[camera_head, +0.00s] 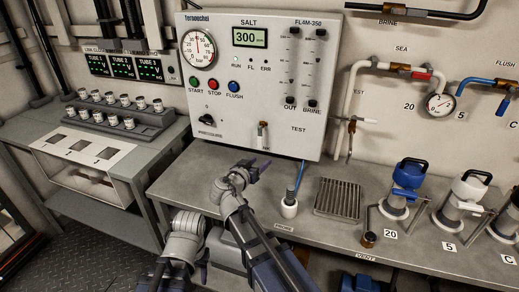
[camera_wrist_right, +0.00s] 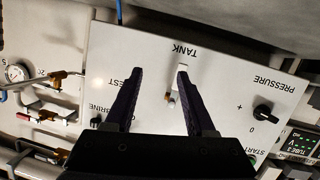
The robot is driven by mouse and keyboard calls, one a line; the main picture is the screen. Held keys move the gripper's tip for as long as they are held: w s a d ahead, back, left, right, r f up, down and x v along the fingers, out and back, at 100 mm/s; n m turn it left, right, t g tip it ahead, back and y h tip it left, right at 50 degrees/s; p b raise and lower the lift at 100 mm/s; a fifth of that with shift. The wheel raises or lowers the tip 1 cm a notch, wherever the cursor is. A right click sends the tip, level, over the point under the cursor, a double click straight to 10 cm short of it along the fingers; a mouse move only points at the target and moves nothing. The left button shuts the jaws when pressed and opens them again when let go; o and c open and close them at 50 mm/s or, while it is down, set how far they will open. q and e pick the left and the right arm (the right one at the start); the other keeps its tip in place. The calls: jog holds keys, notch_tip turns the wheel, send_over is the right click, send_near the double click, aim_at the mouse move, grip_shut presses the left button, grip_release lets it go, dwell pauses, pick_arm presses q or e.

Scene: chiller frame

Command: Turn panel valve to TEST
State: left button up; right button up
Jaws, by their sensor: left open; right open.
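The panel valve (camera_head: 262,137) is a small light lever with an orange-brown part, low on the grey panel (camera_head: 345,62). It stands upright above the TANK label, which is partly hidden in the head view; TEST is to its right. In the right wrist view, upside down, the valve (camera_wrist_right: 182,74) shows by the tip of one finger, its light end toward TANK. My right gripper (camera_head: 255,168) is open and empty, below and in front of the panel, apart from the valve. My left gripper (camera_head: 184,276) is low at the front, open and empty.
A black pressure knob (camera_head: 207,121) sits left of the valve. On the bench stand a white probe cup (camera_head: 289,208), a drain grate (camera_head: 338,199) and a blue-topped container (camera_head: 408,176). Pipes with a gauge (camera_head: 438,105) run on the right wall.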

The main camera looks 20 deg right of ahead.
aim_at(259, 138)
jog(key=shift+w+d+r+t+b, duration=0.4)
jog(key=shift+w+d+t, duration=0.25)
jog(key=shift+w, duration=1.25)
jog(key=shift+w+d+r+t+b, duration=0.35)
jog(key=shift+w+d+t, duration=0.2)
jog(key=shift+w, duration=1.3)
jog(key=shift+w+d+r+t+b, duration=0.35)
jog(key=shift+w+d+t, duration=0.3)
jog(key=shift+w, duration=1.25)
pick_arm(q)
notch_tip(259, 138, down, 4)
jog(key=shift+r, duration=0.2)
pick_arm(e)
jog(key=shift+a, duration=0.1)
jog(key=shift+c, duration=0.3)
grip_shut()
